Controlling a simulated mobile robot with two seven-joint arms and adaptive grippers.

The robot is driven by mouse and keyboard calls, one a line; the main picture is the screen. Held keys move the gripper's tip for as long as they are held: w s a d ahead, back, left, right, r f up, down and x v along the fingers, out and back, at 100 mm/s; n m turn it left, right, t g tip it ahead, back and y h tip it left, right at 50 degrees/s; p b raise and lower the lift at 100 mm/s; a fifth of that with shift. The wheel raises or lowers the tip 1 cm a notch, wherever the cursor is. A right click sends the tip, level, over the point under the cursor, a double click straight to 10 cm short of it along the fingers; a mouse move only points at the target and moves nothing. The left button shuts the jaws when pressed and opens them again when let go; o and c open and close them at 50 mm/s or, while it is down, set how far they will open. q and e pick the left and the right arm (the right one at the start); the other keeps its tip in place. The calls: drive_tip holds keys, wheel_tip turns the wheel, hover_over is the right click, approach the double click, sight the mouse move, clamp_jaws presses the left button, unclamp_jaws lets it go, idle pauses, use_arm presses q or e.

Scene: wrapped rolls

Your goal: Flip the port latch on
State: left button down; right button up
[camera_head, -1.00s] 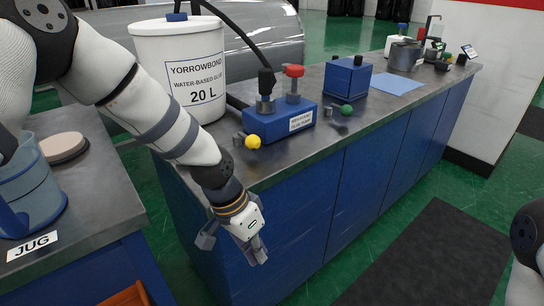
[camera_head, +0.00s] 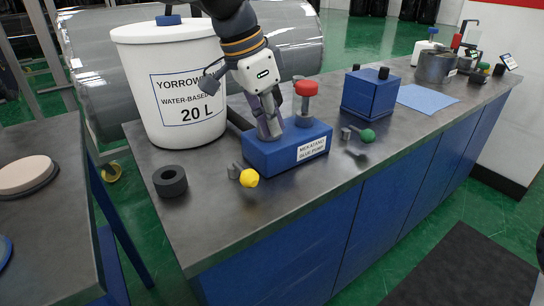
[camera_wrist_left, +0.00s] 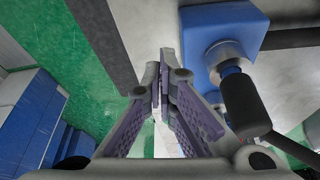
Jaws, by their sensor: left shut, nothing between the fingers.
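The blue pump (camera_head: 288,148) with a white label stands on the grey bench, a red knob (camera_head: 306,88) on its top. In front of its left end is a small lever latch with a yellow ball (camera_head: 249,178) and a grey bracket. A similar lever with a green ball (camera_head: 367,135) sits to the pump's right. Which one is called port is not labelled. My left gripper (camera_head: 270,132) points down at the pump's left part, above and behind the yellow ball, its fingers shut and empty. In the left wrist view its fingertips (camera_wrist_left: 163,66) are beside the pump's blue body (camera_wrist_left: 215,35). My right gripper is out of view.
A black ring (camera_head: 170,181) lies left of the yellow ball. A blue box (camera_head: 372,92), a blue sheet (camera_head: 427,99) and a pot (camera_head: 435,66) stand farther right. The bench's front left is clear.

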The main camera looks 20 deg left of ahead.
sight(244, 172)
use_arm(q)
drive_tip(key=x, duration=1)
drive_tip(key=shift+s+b, duration=0.15)
drive_tip(key=shift+b, duration=0.25)
drive_tip(key=shift+s+a+r+p, duration=0.35)
drive_tip(key=shift+s+a, duration=0.15)
drive_tip(key=shift+a, duration=0.1)
drive_tip(key=shift+s+a+r+p, duration=0.25)
drive_tip(key=shift+s+a+p, duration=0.05)
drive_tip(key=shift+s+a, duration=0.25)
drive_tip(key=shift+s+a+f, duration=0.1)
drive_tip(key=shift+s+a, duration=0.1)
drive_tip(key=shift+s, duration=0.05)
drive_tip(key=shift+f, duration=0.2)
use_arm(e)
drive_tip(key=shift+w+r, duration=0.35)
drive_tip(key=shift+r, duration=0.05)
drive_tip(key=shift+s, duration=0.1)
